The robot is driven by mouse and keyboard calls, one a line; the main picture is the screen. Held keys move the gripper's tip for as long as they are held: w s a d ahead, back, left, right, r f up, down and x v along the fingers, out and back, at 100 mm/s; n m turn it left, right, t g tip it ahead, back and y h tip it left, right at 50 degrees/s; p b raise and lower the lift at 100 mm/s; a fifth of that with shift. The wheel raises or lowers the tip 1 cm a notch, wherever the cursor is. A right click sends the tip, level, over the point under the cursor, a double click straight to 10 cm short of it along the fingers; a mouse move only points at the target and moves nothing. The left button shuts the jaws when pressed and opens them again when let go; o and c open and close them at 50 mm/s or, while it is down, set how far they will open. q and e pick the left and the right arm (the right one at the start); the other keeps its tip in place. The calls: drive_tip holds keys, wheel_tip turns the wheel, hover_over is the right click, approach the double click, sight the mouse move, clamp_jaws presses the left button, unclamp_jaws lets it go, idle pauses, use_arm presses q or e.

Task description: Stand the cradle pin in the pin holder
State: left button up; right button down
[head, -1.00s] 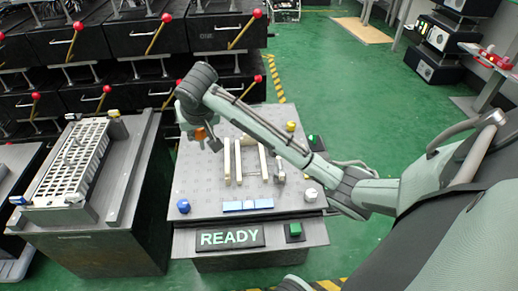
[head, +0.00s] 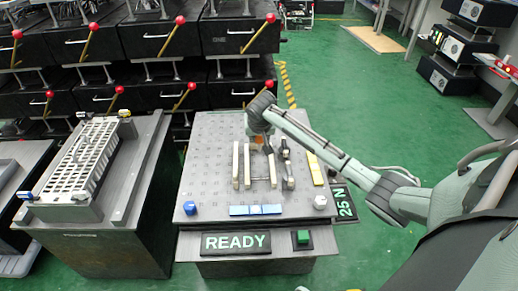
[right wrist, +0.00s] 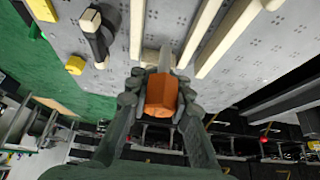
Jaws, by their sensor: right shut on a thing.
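My right gripper (head: 259,137) is above the back part of the grey perforated board (head: 212,135). In the right wrist view the gripper (right wrist: 160,92) is shut on an orange block-shaped grip (right wrist: 161,97). A grey shaft (right wrist: 184,56) runs beyond it towards the board; this looks like the cradle pin. In the head view my wrist hides most of the pin. My left gripper is not in view.
A READY sign (head: 236,243) and green button (head: 303,237) sit in front. A white rack (head: 83,160) is at left.

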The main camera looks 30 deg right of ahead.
sight(259, 149)
wheel_tip(259, 149, down, 3)
drive_tip(key=shift+f, duration=1.1)
drive_tip(key=c, duration=1.4)
unclamp_jaws()
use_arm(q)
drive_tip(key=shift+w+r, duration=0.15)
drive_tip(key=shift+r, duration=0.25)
